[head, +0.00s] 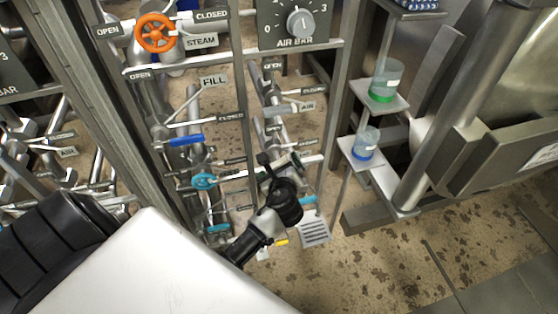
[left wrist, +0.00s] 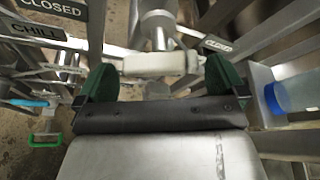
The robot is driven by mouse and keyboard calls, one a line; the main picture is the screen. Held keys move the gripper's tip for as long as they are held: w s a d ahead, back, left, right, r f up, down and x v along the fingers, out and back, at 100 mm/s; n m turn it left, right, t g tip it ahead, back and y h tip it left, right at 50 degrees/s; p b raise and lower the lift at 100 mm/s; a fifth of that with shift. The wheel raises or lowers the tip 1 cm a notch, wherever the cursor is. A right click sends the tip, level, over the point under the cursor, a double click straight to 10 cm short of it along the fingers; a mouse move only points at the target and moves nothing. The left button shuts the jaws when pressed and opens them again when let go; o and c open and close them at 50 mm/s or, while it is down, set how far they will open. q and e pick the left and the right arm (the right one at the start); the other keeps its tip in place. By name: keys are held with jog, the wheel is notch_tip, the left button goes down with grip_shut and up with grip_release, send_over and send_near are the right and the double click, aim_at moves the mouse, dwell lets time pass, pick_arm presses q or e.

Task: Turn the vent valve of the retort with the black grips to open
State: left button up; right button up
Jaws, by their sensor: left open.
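My left gripper (head: 281,161) is at the lower part of a pipe and valve panel in the head view, its black wrist partly covering the valves there. In the left wrist view the left gripper (left wrist: 158,78) is open, its two dark green-edged fingers apart. A pale grey lever-like bar (left wrist: 160,64) lies across the gap between the fingers; I cannot tell whether they touch it. A "CLOSED" plate (left wrist: 217,43) stands to its right. No vent label is readable, so I cannot confirm this is the vent valve. The retort's black grips are not seen. My right gripper is not in view.
An orange handwheel (head: 155,33), a blue lever (head: 186,141) and a cyan handle (head: 204,181) are on the panel. Jars with green (head: 385,80) and blue (head: 366,144) bands stand on small shelves to the right. Panel posts and pipes crowd the gripper.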

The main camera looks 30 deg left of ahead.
aim_at(279, 161)
pick_arm(q)
jog(key=shift+x, duration=2.05)
jog(key=shift+c, duration=0.5)
jog(key=c, duration=0.6)
jog(key=shift+c, duration=0.2)
